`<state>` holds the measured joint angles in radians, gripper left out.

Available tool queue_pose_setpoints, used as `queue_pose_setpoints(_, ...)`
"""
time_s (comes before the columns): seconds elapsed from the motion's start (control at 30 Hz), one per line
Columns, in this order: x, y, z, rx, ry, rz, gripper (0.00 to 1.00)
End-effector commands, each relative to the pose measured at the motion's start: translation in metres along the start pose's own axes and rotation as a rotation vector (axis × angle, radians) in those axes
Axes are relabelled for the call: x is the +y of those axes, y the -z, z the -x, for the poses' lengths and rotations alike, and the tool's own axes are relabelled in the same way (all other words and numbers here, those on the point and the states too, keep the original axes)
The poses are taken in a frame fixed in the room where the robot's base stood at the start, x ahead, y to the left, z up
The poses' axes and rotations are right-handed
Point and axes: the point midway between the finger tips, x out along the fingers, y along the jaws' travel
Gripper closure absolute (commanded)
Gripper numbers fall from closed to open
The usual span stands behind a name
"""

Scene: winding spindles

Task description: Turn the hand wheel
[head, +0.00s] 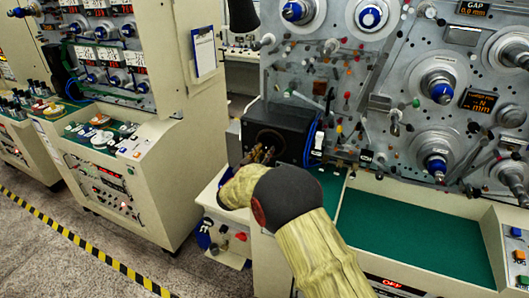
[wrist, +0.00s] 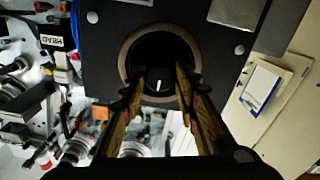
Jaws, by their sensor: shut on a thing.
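The hand wheel (wrist: 160,57) is a dark round piece inside a brownish ring on the front of a black box (head: 290,118). A short white mark shows on its dark middle in the wrist view. My gripper (head: 262,152) reaches the wheel in the head view and hides much of it. In the wrist view the brown fingers of my gripper (wrist: 160,80) stand on either side of the dark middle and are shut on it. The exact contact at the fingertips is too dark to see.
A grey winding panel (head: 350,75) with spindles rises to the right, above a green worktop (head: 410,235). A cream machine with a clipboard (head: 204,51) stands to the left. A white bin (head: 228,238) is below my gripper. Striped tape (head: 80,240) marks the floor.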

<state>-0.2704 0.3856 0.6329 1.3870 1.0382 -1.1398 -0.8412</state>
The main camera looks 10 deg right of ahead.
Motion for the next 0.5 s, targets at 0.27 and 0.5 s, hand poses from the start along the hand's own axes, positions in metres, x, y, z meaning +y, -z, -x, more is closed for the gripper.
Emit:
queue_pose_setpoints(0.27,-0.0005,-0.0006,0.0002,0.000,0.001,-0.021,0.95)
queue_pose_setpoints(0.5,-0.0005,-0.0021,0.0002,0.000,0.001,-0.133,0.95)
